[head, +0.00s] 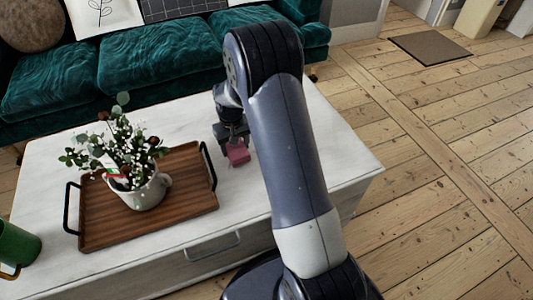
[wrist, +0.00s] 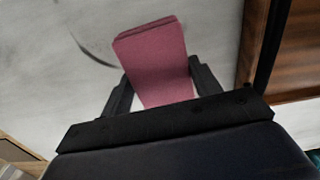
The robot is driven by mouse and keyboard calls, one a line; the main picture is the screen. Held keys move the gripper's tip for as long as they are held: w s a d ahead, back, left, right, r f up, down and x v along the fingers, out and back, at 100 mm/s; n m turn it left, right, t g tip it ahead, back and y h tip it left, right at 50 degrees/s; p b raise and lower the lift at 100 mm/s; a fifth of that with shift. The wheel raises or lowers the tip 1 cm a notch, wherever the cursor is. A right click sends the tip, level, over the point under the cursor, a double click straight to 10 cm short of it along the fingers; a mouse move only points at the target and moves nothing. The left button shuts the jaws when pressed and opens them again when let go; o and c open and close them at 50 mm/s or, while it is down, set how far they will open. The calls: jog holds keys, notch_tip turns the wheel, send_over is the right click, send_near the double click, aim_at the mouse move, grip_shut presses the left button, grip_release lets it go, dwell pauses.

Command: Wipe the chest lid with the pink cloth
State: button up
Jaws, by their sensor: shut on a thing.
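The pink cloth (head: 238,153) is a small folded block held between the fingers of my gripper (head: 233,137). In the wrist view the cloth (wrist: 155,60) sticks out past the fingertips of my gripper (wrist: 162,88), which is shut on it. The chest lid (head: 270,190) is a white-grey flat top. The cloth is at the lid's surface, right of the tray; I cannot tell whether it touches. In the wrist view the lid (wrist: 210,35) fills most of the background, with a dark curved mark (wrist: 95,48) left of the cloth.
A wooden tray (head: 110,226) with black handles lies on the lid, holding a white mug (head: 145,192) of flowers. A green mug (head: 16,246) stands at the lid's left. A green sofa (head: 160,58) is behind. The floor (head: 440,130) at right is mostly clear, with a brown mat (head: 430,47).

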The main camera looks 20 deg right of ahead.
jog(key=shift+r+p, duration=2)
jog(key=shift+r, duration=1.1)
